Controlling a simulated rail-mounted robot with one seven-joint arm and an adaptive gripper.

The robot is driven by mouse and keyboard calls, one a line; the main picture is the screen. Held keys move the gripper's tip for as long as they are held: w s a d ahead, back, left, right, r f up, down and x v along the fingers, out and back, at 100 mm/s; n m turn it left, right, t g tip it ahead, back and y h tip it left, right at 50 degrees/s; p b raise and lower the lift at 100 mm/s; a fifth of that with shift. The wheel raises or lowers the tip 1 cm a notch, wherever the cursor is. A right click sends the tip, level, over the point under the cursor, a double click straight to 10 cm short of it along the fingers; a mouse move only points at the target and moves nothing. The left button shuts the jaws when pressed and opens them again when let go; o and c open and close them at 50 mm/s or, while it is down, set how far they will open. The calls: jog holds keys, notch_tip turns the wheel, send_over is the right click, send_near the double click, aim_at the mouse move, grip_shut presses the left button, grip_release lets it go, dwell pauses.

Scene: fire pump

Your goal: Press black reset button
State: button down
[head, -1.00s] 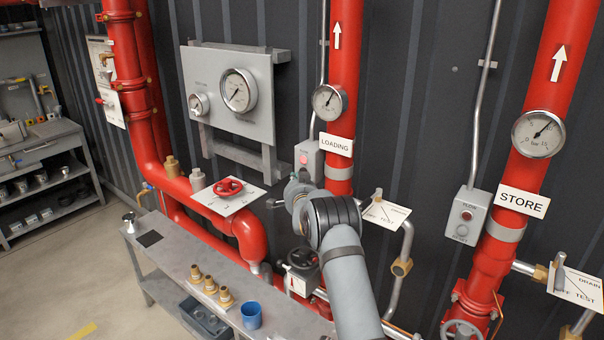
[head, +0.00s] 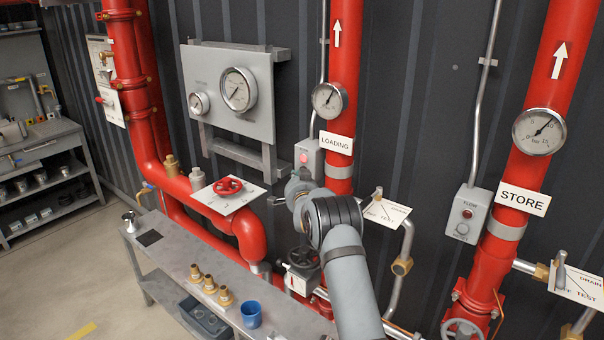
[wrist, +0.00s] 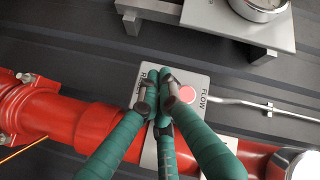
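A grey switch box (head: 310,150) stands beside the red LOADING pipe, with a lit red lamp (head: 304,158). In the wrist view the same box (wrist: 192,78) carries a FLOW label, the red lamp (wrist: 187,93) and a partly covered second label starting with R. My gripper (wrist: 159,78) has green fingers with their tips drawn together, empty, in front of the box beside the lamp. The black reset button is hidden behind the fingertips; I cannot tell whether they touch it. In the head view my arm hides the lower part of the box.
A second switch box (head: 467,212) stands by the STORE pipe (head: 491,260). The LOADING pipe (wrist: 95,125) runs close by the fingers. A gauge panel (head: 230,95), a red valve wheel (head: 228,186) and a bench with a blue cup (head: 251,314) are to the left.

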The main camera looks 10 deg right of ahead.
jog(key=shift+w+d+b, duration=0.45)
jog(key=shift+d+b, duration=0.15)
dwell(1.1)
jog(key=shift+a, duration=0.1)
jog(key=shift+s+a+b, duration=0.55)
jog(key=shift+s+b, duration=0.05)
jog(key=shift+b, duration=0.55)
jog(key=s+a+b, duration=0.1)
jog(key=a+b, duration=0.1)
jog(key=s+a+b, duration=0.2)
jog(key=shift+s+b, duration=0.1)
jog(key=shift+b, duration=0.2)
jog(key=shift+d, duration=0.1)
